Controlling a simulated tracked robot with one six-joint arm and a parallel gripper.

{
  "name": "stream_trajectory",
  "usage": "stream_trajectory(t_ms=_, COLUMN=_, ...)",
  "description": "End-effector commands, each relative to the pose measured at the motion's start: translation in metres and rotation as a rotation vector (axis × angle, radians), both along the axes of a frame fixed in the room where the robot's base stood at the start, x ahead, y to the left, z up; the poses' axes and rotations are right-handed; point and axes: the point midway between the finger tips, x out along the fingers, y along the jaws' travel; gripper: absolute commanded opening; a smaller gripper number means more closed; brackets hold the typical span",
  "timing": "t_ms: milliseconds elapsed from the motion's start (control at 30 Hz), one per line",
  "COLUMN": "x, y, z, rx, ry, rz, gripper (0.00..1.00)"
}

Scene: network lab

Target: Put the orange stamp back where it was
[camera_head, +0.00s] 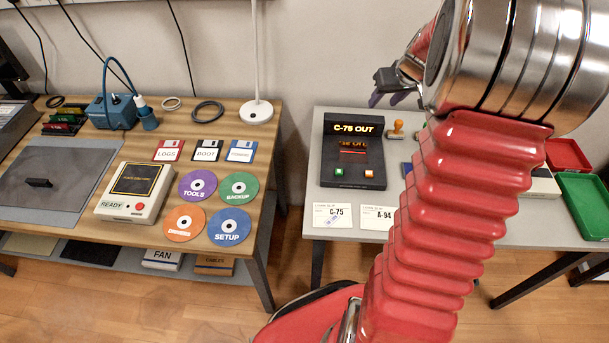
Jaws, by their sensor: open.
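The orange stamp (397,127) stands upright on the grey table on the right, just right of a black display console (352,150). Its knob is up and its base rests on the tabletop. My gripper (385,95) is open and above and slightly left of the stamp, apart from it in the picture. Nothing shows between its fingers. My red arm hides the middle of this table, including most of what stands right of the stamp.
Two cards, C-75 (333,216) and A-94 (377,217), lie at the front edge. Red (567,155) and green (585,205) trays stand at right. The wooden table (145,238) at left holds discs, floppies and a reader.

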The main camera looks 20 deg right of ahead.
Motion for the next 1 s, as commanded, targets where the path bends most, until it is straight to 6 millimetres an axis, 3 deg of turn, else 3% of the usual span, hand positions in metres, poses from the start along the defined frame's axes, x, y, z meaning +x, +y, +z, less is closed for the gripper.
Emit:
stream_trajectory(t_ms=100, x=-0.002, y=0.046, z=0.024, rx=0.003, ry=0.0, rz=0.037, gripper=0.41)
stream_trajectory(t_ms=500, x=-0.042, y=0.179, z=0.076, rx=0.013, ry=0.015, rz=0.133, gripper=0.41)
stream_trajectory(t_ms=800, x=-0.094, y=0.257, z=0.097, rx=0.01, ry=0.025, rz=0.19, gripper=0.41)
stream_trajectory(t_ms=1000, x=-0.136, y=0.298, z=0.102, rx=0.005, ry=0.03, rz=0.22, gripper=0.41)
